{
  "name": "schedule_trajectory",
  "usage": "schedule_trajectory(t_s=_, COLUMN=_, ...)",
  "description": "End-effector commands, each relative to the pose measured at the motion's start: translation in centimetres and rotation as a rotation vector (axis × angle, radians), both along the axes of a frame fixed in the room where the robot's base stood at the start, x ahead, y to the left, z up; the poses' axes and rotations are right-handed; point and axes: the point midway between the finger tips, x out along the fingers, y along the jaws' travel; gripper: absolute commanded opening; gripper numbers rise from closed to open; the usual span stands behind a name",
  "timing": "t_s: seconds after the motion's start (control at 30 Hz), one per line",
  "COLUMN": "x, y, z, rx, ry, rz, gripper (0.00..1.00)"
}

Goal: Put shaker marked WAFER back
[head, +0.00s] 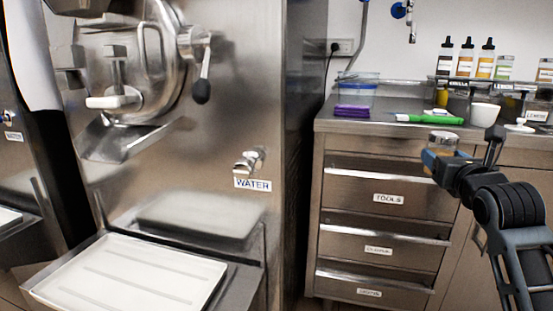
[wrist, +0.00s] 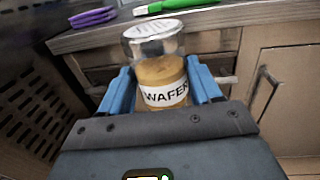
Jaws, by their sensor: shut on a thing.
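The shaker marked WAFER (wrist: 162,78) is a clear jar with tan contents, a silvery top and a white label, seen in the wrist view. My gripper (wrist: 163,90) has its blue fingers on both sides of it and is shut on it. In the head view my gripper (head: 440,160) holds the shaker (head: 443,138) upright in front of the steel counter's front edge, near the top drawer. The lower part of the shaker is hidden by my gripper in both views.
The steel counter (head: 345,122) carries purple items (head: 352,111), a clear blue-lidded box (head: 357,88), a green-handled tool (head: 428,119) and a white cup (head: 485,114). Bottles (head: 465,58) and jars (head: 503,67) stand on a raised shelf behind. A freezer (head: 225,110) stands left.

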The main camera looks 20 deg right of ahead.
Motion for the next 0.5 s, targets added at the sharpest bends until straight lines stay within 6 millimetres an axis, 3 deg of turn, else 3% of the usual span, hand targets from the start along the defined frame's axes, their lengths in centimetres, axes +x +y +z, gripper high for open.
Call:
schedule_trajectory(t_s=0.03, x=0.4, y=1.9, z=-2.5, rx=0.007, ry=0.006, rz=0.012, gripper=0.32)
schedule_trajectory(t_s=0.23, x=0.5, y=8.4, z=-10.1, rx=0.007, ry=0.007, rz=0.059, gripper=0.32)
schedule_trajectory(t_s=0.33, x=0.1, y=10.8, z=-12.6, rx=0.003, ry=0.004, rz=0.085, gripper=0.32)
schedule_trajectory(t_s=0.5, x=-0.4, y=13.2, z=-15.0, rx=0.002, ry=0.001, rz=0.116, gripper=0.32)
